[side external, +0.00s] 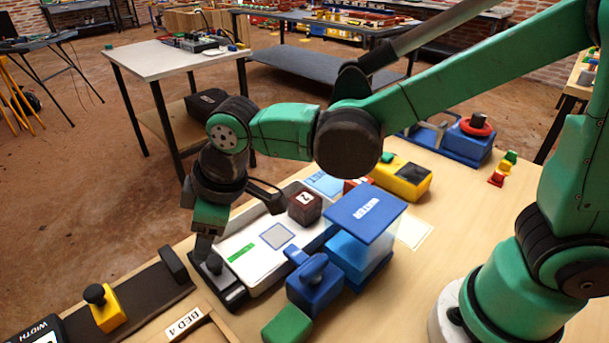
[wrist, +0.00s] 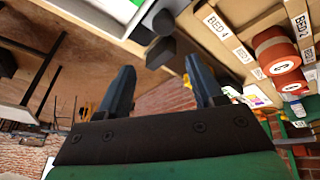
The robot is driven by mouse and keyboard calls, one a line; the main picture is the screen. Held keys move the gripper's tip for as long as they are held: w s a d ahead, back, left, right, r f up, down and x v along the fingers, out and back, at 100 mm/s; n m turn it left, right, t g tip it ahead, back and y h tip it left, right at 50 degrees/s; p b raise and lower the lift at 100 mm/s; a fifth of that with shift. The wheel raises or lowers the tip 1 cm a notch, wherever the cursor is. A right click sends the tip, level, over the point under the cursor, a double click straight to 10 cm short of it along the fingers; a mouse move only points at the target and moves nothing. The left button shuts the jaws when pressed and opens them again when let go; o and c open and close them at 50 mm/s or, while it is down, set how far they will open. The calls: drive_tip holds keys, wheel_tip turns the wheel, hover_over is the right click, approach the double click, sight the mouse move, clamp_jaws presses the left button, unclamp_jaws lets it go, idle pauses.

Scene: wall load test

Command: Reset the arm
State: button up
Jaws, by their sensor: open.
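My gripper (side external: 205,245) hangs at the left end of a white-topped test bed (side external: 255,262), close above a black knob (side external: 213,264). In the wrist view its two fingers (wrist: 160,82) are spread with nothing between them. A dark knob-like part (wrist: 160,48) shows just beyond the fingertips; I cannot tell whether they touch it. A dark brown cube marked 2 (side external: 305,206) sits on the white bed. A blue device with a plate marked WATER (side external: 365,208) and a blue knob (side external: 314,267) stands beside it. Which part is the arm to reset is not clear.
A yellow block with a black knob (side external: 102,305) sits on a dark rail at the front left, by a BED 4 label (side external: 185,322). A yellow box (side external: 402,180) and a blue unit with a red ring (side external: 470,140) stand further back.

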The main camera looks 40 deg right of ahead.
drive_tip(key=shift+r, duration=0.25)
drive_tip(key=shift+d, duration=0.1)
drive_tip(key=s+d+r+m+t+h, duration=0.1)
drive_tip(key=s+d+m, duration=0.2)
drive_tip(key=d, duration=0.6)
drive_tip(key=s+d+r+m+t+h, duration=0.1)
drive_tip(key=s+d+r+m+t, duration=0.1)
drive_tip(key=d+m, duration=0.5)
drive_tip(key=shift+s+d, duration=0.7)
drive_tip(key=shift+d, duration=0.75)
